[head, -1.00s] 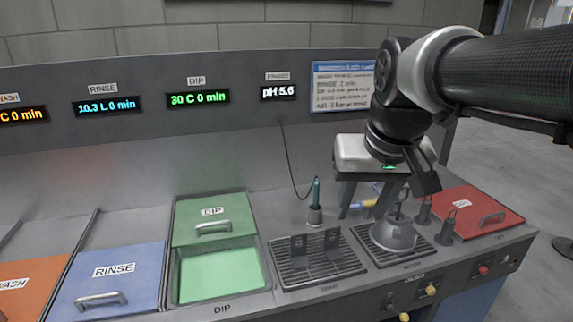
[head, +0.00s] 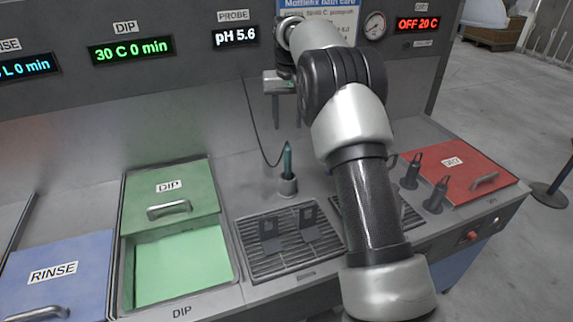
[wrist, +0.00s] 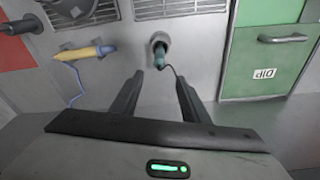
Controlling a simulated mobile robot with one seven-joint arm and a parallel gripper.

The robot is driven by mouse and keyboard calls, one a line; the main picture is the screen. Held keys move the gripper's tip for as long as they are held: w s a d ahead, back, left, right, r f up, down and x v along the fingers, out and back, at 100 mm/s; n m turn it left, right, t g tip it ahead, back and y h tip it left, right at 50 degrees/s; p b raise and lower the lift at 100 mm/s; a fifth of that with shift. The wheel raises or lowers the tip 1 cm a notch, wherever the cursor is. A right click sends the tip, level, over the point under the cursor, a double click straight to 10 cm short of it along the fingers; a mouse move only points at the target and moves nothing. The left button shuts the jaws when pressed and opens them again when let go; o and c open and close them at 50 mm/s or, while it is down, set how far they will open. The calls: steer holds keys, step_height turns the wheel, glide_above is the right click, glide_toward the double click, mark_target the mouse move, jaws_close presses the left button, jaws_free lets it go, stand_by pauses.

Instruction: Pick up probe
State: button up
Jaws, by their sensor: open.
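The probe (head: 287,161) is a teal, pen-like stick standing upright in a small grey holder (head: 288,187) on the counter. A thin dark cable runs from it up toward the PROBE display. In the wrist view, the probe (wrist: 160,56) shows beyond my fingertips, between the two fingers in the picture, with its holder (wrist: 159,40) behind it. My gripper (wrist: 160,78) is open, with nothing between its fingers. In the head view, my gripper (head: 287,112) is behind and above the probe, near the back panel, partly hidden by my arm.
A yellow-and-blue tool (wrist: 86,52) with a blue cord lies beside the probe. A slatted rack (head: 285,248) with two upright plates stands in front. The green DIP tank (head: 170,190) is at left, two dark stands (head: 411,171) and a red lid (head: 460,172) at right.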

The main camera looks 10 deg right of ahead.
mark_target(288, 158)
steer(key=f, duration=0.6)
steer(key=w+f, duration=0.1)
steer(key=f, duration=0.3)
steer(key=shift+w, duration=0.1)
steer(key=shift+w+d+f+p, duration=0.1)
steer(key=shift+w+f+p, duration=0.1)
steer(key=shift+f, duration=0.75)
steer(key=shift+w+d+f+p, duration=0.1)
steer(key=shift+w+f+p, duration=0.05)
steer(key=shift+f, duration=0.85)
steer(key=shift+w+f+p, duration=0.15)
steer(key=shift+w+f, duration=0.05)
steer(key=shift+f, duration=0.75)
jaws_close()
